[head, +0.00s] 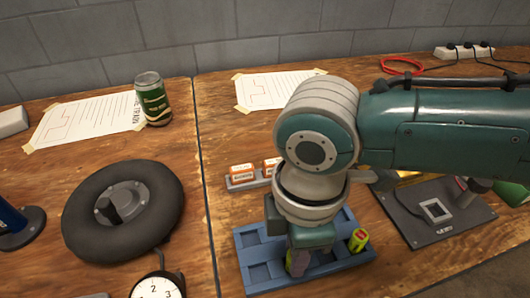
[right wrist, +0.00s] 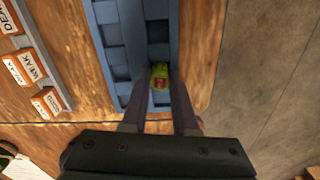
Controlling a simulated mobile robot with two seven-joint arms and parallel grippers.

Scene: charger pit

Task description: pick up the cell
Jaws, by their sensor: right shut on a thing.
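My right gripper (head: 298,264) reaches down into a blue compartment tray (head: 252,272) in the head view. It is shut on a yellow-green cell (right wrist: 160,72) with a reddish end, which sits between the two fingers in the right wrist view. In the head view my fingers mostly hide the held cell; a bit of green shows beside them. A second yellow-green cell (head: 359,239) stands tilted in the right part of the tray. The tray also shows in the right wrist view (right wrist: 115,45). My left gripper is not in view.
Small orange-and-white label blocks (head: 242,171) stand on a grey strip behind the tray. A dark plate with a socket (head: 437,211) lies to the right. A black ring (head: 75,220), a dial (head: 156,290) and a green can (head: 152,98) are at the left.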

